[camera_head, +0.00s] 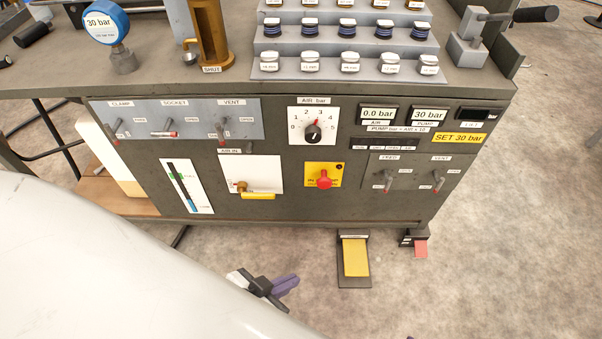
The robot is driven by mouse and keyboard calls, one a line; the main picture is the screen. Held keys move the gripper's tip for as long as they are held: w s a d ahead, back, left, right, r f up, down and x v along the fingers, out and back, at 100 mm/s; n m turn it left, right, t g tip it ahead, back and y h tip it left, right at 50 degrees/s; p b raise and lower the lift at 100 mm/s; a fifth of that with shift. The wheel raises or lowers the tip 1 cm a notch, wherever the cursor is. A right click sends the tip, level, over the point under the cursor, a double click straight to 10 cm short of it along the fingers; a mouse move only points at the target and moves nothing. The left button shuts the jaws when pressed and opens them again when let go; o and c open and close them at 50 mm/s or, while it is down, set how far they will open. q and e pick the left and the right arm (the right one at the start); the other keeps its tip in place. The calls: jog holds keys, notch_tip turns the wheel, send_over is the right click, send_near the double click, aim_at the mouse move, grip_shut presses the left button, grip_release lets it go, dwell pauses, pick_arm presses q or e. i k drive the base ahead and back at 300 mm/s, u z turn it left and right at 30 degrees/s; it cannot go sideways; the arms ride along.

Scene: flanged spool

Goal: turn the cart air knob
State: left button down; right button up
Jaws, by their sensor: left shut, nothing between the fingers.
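The air knob (313,132) is a black round knob with a red mark, on a white numbered dial plate (298,139) labelled "AIR bar", at the upper middle of the cart's front panel (290,215). Its red mark points upward and a little right. My left gripper (284,287) is at the lower middle of the view, below and left of the knob and well apart from it. Its purple fingers are shut and empty. My right gripper does not show clearly.
A display (378,114) reads 0.0 bar for air; another (429,115) reads 30 bar for pump. Below the knob are a red knob (323,180) on yellow and a yellow-handled air-in valve (258,195). Toggle levers flank them. A yellow pedal (356,258) stands on the floor.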

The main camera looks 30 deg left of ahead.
aim_at(314, 134)
jog(key=k, duration=1.3)
jog(key=u, duration=0.8)
jog(key=i, duration=1.2)
jog(key=u, duration=0.05)
